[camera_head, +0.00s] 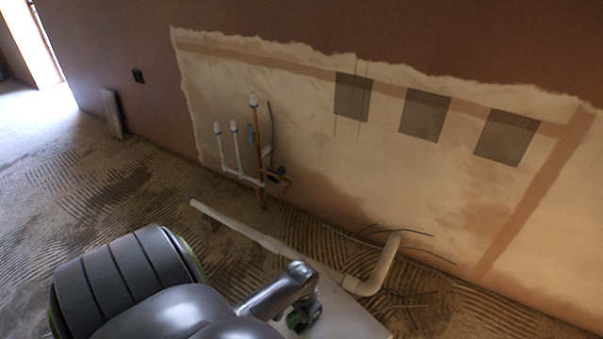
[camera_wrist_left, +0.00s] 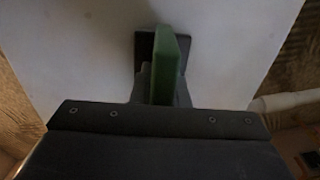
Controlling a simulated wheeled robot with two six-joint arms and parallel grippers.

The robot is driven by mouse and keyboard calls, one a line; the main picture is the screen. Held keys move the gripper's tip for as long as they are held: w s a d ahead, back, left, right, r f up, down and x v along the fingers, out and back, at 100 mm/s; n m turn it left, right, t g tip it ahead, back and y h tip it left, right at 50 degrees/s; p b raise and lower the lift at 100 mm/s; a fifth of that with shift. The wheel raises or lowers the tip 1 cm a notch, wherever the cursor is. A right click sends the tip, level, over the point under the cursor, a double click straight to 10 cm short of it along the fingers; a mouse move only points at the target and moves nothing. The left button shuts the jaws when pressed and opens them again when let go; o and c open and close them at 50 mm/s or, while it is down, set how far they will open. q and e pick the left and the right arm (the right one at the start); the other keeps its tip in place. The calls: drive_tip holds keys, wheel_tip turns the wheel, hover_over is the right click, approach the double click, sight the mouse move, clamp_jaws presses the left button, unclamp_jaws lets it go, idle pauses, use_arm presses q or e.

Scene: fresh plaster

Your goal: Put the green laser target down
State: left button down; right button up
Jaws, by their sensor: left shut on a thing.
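The green laser target (camera_wrist_left: 168,65) is a thin upright green plate in the left wrist view. My left gripper (camera_wrist_left: 158,85) is shut on it. Beyond it is a pale flat surface (camera_wrist_left: 80,50); I cannot tell whether the target touches it. In the head view my left gripper (camera_head: 304,314) is low in the middle, over a white board (camera_head: 352,318). The target itself is mostly hidden there by my arm. My right gripper is in neither view.
A pale waste pipe (camera_head: 240,228) runs along the floor behind the board and bends up at its right end (camera_head: 385,262). Capped pipes (camera_head: 236,150) stand at the plastered wall. Loose wires (camera_head: 400,232) lie near the bend. The ridged floor at left is open.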

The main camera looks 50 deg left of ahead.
use_arm(q)
drive_tip(key=shift+f, duration=0.1)
idle(0.3)
drive_tip(key=c, duration=1.4)
unclamp_jaws()
